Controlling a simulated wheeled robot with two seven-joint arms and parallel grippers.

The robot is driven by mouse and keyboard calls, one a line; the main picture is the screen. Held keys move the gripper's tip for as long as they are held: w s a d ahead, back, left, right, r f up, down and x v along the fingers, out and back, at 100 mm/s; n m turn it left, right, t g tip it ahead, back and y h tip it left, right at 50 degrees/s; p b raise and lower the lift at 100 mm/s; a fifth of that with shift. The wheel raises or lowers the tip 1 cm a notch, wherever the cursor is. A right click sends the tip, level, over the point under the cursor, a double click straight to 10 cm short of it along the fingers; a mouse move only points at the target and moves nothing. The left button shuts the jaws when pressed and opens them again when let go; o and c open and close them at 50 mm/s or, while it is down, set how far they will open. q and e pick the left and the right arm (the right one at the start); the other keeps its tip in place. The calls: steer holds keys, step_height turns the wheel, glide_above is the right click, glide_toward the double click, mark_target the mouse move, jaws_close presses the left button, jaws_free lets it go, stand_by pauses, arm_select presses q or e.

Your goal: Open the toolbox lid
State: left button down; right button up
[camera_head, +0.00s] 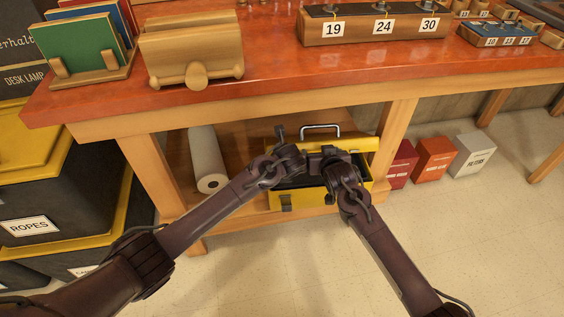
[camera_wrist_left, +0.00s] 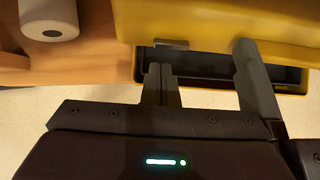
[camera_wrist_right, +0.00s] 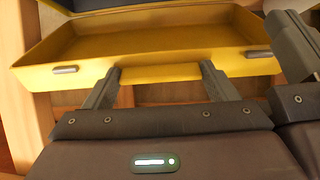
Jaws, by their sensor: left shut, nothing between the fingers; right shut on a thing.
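The yellow toolbox (camera_head: 310,199) stands on the lower shelf, dark inside, with a latch on its front. Its lid (camera_head: 358,146) is raised at the back, with a metal handle (camera_head: 320,127) above it. In the right wrist view a hollow yellow part with latches shows, and my right gripper (camera_wrist_right: 160,76) is at its near edge, shut on it; my wrist partly hides this place in the head view (camera_head: 328,158). My left gripper (camera_wrist_left: 160,70) is shut and empty, close to a latch and the toolbox opening. My arms hide part of the toolbox.
The workbench top (camera_head: 270,68) overhangs the shelf, with a leg (camera_head: 394,135) to the right. A white roll (camera_head: 207,160) lies left of the toolbox. Red boxes (camera_head: 434,160) and black-and-yellow crates (camera_head: 60,200) stand on either side. The floor in front is clear.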

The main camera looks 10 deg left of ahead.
arm_select(q)
steer(key=shift+w+a+r, duration=0.15)
steer(key=shift+w+r, duration=0.35)
steer(key=shift+r, duration=0.25)
arm_select(e)
steer(key=shift+w+r, duration=0.1)
steer(key=shift+r, duration=0.1)
arm_select(q)
steer(key=shift+w+r, duration=0.1)
